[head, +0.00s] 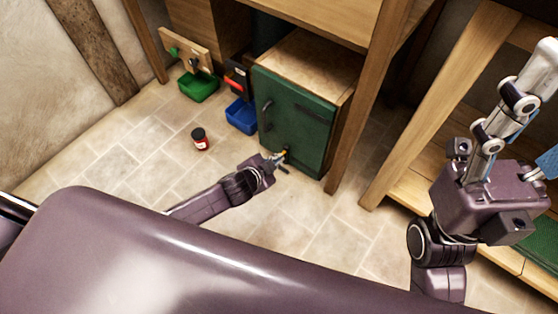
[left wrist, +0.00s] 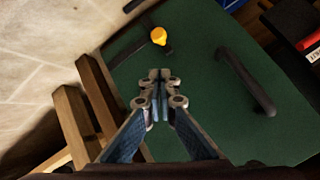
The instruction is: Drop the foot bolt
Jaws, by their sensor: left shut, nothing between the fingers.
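The foot bolt shows in the left wrist view as a yellow knob (left wrist: 158,36) with a dark bar beside it, low on the green cabinet door (head: 290,115). My left gripper (head: 281,157) is at the lower part of the door in the head view and partly covers the bolt there. In the left wrist view its fingers (left wrist: 159,78) are together and empty, pointing at the door just short of the knob. I cannot tell whether they touch anything. My right gripper (head: 545,110) is raised at the right with its fingers spread apart, partly cut by the frame edge.
The door has a black handle (left wrist: 246,80). A green bin (head: 198,87) and a blue bin (head: 242,116) stand left of the cabinet. A red jar with a dark lid (head: 200,140) stands on the open tiled floor. A wooden bench leg (head: 352,125) is close on the right.

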